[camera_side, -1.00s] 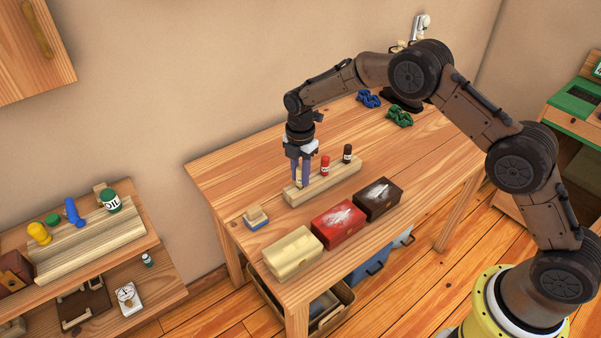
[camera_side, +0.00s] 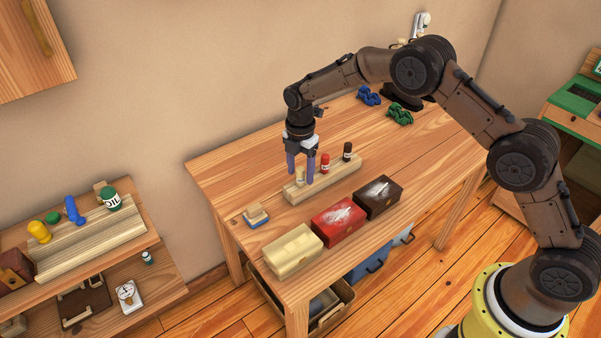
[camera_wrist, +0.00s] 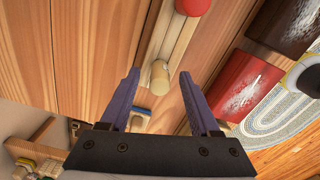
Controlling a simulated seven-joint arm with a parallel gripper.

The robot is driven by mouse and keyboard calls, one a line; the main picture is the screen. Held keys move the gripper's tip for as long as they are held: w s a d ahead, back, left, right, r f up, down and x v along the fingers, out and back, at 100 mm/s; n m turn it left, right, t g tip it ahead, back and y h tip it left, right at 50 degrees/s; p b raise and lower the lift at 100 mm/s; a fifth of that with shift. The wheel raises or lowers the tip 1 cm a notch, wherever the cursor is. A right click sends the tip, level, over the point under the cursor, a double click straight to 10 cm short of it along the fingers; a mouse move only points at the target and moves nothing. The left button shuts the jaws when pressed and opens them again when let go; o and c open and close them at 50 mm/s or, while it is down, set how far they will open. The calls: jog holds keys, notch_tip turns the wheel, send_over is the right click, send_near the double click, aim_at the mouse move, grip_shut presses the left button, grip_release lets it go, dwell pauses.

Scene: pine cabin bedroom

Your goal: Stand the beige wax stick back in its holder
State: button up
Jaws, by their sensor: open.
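The beige wax stick (camera_side: 300,177) stands upright at the left end of the long pale wooden holder (camera_side: 338,181). It also shows in the wrist view (camera_wrist: 160,77), seen from above on the holder (camera_wrist: 181,45). My gripper (camera_side: 301,174) is open, with its purple fingers on either side of the stick. In the wrist view there is a gap between the stick and each finger (camera_wrist: 158,80). The stick's lower end is hidden, so I cannot tell how deep it sits.
A cream block (camera_side: 293,251), a red box (camera_side: 338,221) and a dark box (camera_side: 378,197) line the table's front. A small blue-based brush (camera_side: 256,216) lies left of the holder. Blue (camera_side: 369,96) and green (camera_side: 400,114) objects lie at the back. The table behind the holder is clear.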

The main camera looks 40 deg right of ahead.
notch_tip(320, 180, up, 13)
jog(key=shift+f, duration=0.15)
jog(key=s+d+r+t, duration=0.1)
jog(key=s+d+r, duration=0.1)
jog(key=r, duration=0.5)
jog(key=s+d+r+t, duration=0.1)
jog(key=s+r, duration=0.1)
jog(key=r, duration=0.5)
jog(key=s+d+r+m+t, duration=0.1)
jog(key=s+d+r+m, duration=0.1)
jog(key=s+r, duration=0.3)
jog(key=s+d+r+m+t, duration=0.1)
jog(key=s+r+m, duration=0.25)
jog(key=s, duration=0.45)
jog(key=s+d+f+m+t, duration=0.15)
jog(key=s+m, duration=0.35)
jog(key=s, duration=0.9)
jog(key=s+d+f+m, duration=0.1)
jog(key=s+f+m, duration=0.6)
jog(key=f+m, duration=0.2)
jog(key=shift+s+m, duration=0.3)
jog(key=shift+m, duration=0.45)
